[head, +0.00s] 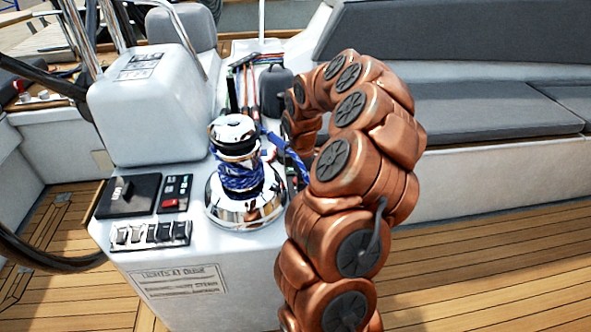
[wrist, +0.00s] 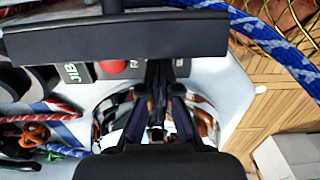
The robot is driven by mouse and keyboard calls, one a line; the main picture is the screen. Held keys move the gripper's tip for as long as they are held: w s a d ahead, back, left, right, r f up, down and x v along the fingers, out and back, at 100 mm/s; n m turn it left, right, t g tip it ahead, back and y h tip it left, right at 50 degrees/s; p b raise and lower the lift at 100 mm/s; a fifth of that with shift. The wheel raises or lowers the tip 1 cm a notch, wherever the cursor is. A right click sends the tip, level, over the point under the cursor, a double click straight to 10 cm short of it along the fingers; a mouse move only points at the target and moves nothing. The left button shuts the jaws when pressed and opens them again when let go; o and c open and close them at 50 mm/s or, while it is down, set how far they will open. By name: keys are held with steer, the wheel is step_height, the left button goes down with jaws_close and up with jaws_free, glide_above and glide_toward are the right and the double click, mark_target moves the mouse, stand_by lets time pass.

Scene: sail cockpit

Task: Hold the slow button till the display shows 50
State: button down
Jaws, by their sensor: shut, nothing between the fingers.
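My gripper (wrist: 158,72) shows in the wrist view, its dark fingers shut and empty, pointing up the picture toward the console. In the head view it is hidden behind my copper arm. In the wrist view a red round button (wrist: 112,67) and a green JIB label (wrist: 73,73) lie left of the fingertips. Small lettered labels flank the fingers, partly covered by them. I cannot tell which part is the slow button or whether the fingers touch anything. No display reading of 50 is legible in either view.
A chrome winch (head: 246,197) with blue rope (head: 240,177) stands beside my arm. Left of it are a black panel with red marks (head: 175,191), a row of switches (head: 150,234) and a white pedestal (head: 150,105). A dark bar (wrist: 115,36) crosses the upper wrist view.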

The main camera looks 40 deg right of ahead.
step_height(320, 180, up, 8)
steer(key=p, duration=0.2)
steer(key=shift+f, duration=0.25)
stand_by(0.5)
